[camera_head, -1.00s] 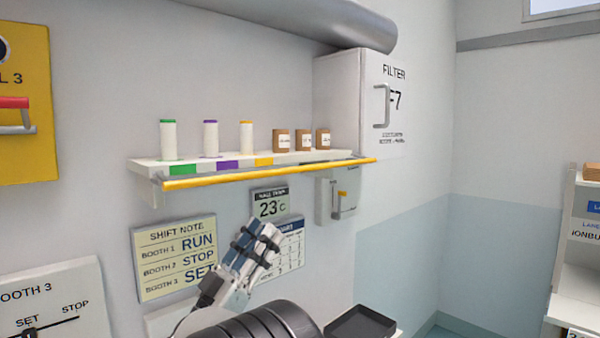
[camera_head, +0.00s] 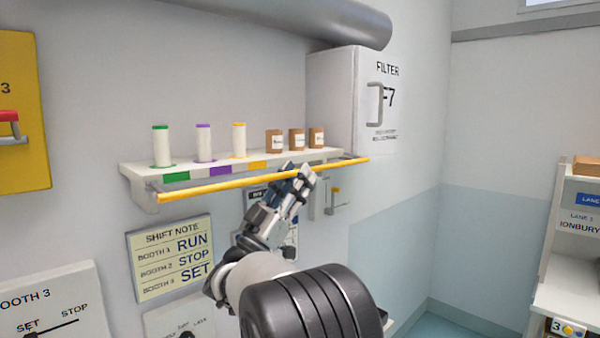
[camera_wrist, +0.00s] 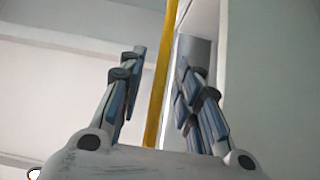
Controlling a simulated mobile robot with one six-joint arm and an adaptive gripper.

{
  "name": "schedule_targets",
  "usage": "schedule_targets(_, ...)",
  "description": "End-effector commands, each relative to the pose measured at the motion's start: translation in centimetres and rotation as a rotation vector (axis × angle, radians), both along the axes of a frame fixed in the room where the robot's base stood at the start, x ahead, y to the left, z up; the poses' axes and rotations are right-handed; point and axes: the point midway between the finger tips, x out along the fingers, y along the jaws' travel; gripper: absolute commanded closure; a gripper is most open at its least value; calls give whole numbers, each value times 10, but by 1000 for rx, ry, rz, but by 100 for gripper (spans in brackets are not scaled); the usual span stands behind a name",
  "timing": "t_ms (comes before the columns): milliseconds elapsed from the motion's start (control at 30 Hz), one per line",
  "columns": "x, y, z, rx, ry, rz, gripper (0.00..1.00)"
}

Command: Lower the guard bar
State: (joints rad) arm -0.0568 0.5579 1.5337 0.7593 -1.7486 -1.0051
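The yellow guard bar (camera_head: 220,187) runs along the front of the white wall shelf (camera_head: 136,172), at about shelf height. Its ends join grey side arms. My gripper (camera_head: 296,170) is raised at the bar, right of its middle, with the fingertips overlapping it in the head view. In the wrist view the guard bar (camera_wrist: 166,60) passes between the two spread fingers of my gripper (camera_wrist: 160,65), nearer the right finger. The gripper is open; I cannot tell whether a finger touches the bar.
Green, purple and yellow-marked spools (camera_head: 203,142) and small brown boxes (camera_head: 296,140) stand on the shelf. A filter cabinet (camera_head: 335,95) is to the right. A shift note (camera_head: 170,257) hangs below. A small bracket (camera_head: 334,200) sits under the bar's right part.

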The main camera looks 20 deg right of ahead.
Motion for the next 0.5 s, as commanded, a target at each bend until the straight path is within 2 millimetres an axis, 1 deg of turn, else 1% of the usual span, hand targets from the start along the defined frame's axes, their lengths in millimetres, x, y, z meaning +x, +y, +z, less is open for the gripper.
schedule_targets(100,3,-8,9,-1,-1,-1,69)
schedule_targets(200,4,-11,12,0,1,-1,69)
schedule_targets(500,4,-12,13,0,1,0,69)
